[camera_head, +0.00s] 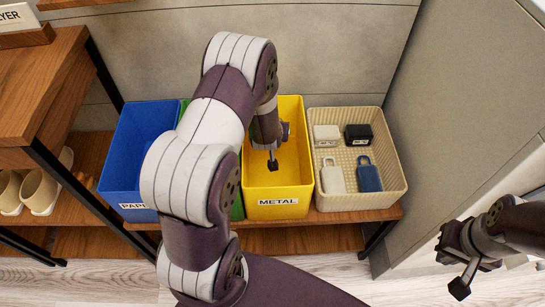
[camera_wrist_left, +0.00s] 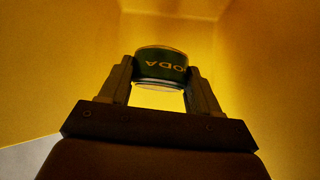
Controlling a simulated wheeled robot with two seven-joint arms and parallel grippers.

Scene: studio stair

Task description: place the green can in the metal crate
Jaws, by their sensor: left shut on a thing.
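The yellow metal crate (camera_head: 286,208) with its METAL label stands in the row of bins in the head view. My left arm reaches over it, and my left gripper (camera_head: 272,162) is down inside its opening. In the left wrist view my left gripper (camera_wrist_left: 160,85) is shut on the green can (camera_wrist_left: 161,64), with a finger on each side. Yellow walls surround the can there. The can is not visible in the head view. My right gripper (camera_head: 463,270) hangs empty at the lower right, away from the bins; its finger opening is unclear.
A blue bin (camera_head: 130,160) labelled PAPER stands at the left, with a green bin (camera_head: 238,208) mostly hidden behind my arm. A beige basket (camera_head: 391,186) at the right holds padlocks and small boxes. Shoes (camera_head: 40,190) sit on the wooden shelf (camera_head: 38,85) at left.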

